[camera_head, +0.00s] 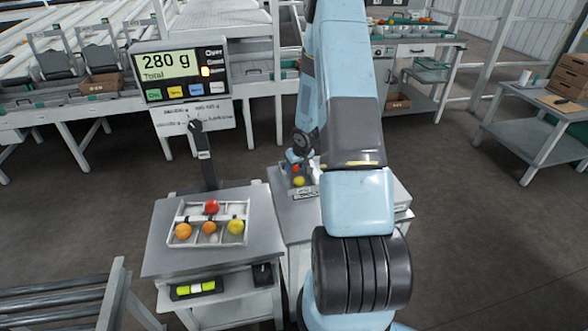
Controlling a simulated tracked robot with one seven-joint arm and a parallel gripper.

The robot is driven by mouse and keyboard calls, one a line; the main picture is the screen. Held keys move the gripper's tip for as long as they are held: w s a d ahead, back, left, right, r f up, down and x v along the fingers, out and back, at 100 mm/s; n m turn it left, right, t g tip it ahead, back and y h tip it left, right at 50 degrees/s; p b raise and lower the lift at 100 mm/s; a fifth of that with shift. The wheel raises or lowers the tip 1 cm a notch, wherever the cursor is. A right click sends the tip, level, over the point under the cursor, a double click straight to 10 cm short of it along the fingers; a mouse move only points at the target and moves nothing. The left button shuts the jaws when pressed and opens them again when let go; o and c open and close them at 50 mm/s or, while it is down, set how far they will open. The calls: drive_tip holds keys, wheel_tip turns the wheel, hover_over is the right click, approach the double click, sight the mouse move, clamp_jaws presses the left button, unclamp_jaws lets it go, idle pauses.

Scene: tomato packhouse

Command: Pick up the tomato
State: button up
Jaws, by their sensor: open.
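A red tomato (296,168) and a yellow one (299,181) sit close together on the grey bench behind my arm. My gripper (294,166) is open, pointing down right at the red tomato. I cannot tell whether its fingers touch the tomato; they are small and partly hidden here. A white divided tray (222,239) on the left cart holds a red tomato (211,206), two orange ones (183,230) (209,227) and a yellow one (235,226).
A scale display (181,68) on a post reads 280 g Total. The left cart (160,247) stands beside the grey bench (290,228). White conveyor frames fill the back left. A side table (520,140) with boxes (570,75) stands right; floor before it is clear.

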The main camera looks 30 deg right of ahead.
drive_tip(key=shift+f, duration=0.15)
drive_tip(key=shift+c, duration=0.4)
drive_tip(key=c, duration=0.3)
drive_tip(key=shift+c, duration=0.2)
